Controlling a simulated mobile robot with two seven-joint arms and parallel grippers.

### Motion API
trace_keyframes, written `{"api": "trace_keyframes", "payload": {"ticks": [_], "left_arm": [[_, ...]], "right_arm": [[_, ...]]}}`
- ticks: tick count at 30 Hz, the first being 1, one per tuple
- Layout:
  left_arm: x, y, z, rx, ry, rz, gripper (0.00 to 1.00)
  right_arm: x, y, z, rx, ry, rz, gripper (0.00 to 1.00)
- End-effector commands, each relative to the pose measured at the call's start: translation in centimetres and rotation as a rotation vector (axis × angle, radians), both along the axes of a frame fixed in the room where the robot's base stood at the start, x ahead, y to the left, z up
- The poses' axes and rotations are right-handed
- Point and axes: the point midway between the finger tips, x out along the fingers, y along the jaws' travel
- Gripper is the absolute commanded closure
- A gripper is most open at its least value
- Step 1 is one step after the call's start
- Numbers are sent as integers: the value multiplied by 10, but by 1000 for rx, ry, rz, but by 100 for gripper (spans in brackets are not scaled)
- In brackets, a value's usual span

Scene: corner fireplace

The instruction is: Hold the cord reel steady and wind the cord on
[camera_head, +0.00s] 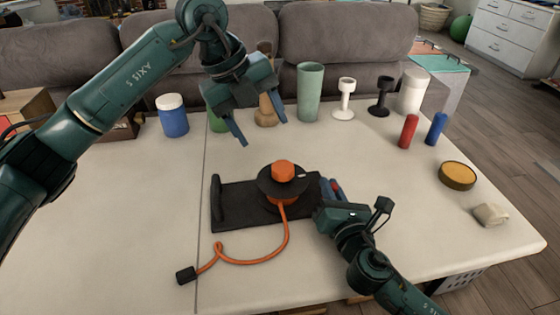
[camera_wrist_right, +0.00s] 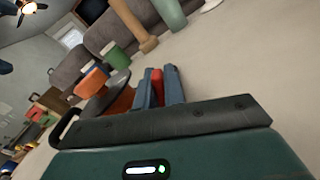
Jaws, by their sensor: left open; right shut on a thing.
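The cord reel has an orange hub (camera_head: 283,171) and a black disc, and stands on a black base (camera_head: 236,206) with a raised bar at its left end. An orange cord (camera_head: 262,260) runs from under the disc, loops over the tabletop and ends at a black plug (camera_head: 186,275). My right gripper (camera_head: 333,188) is shut at the right end of the base; a red part (camera_wrist_right: 158,85) shows between its fingers, and what exactly is gripped is partly hidden. My left gripper (camera_head: 262,138) is open and empty, above and behind the reel, fingers pointing down.
A blue jar (camera_head: 172,117), a green cup (camera_head: 310,92), white and black goblets and a white cylinder (camera_head: 411,91) stand along the back. Red and blue cylinders, a round yellow-topped tin (camera_head: 457,175) and a pale block (camera_head: 490,214) are at right. The left tabletop is clear.

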Motion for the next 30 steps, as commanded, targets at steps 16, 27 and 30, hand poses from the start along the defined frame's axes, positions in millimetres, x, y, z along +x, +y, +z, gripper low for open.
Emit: {"api": "trace_keyframes", "payload": {"ticks": [16,27,30], "left_arm": [[1,7,6,-153,419,1074,37],[1,4,-3,-177,507,1284,37],[3,-2,-18,-175,506,1283,37]], "right_arm": [[0,0,0,0,0,-1,100],[0,0,0,0,0,-1,100],[0,0,0,0,0,-1,100]]}}
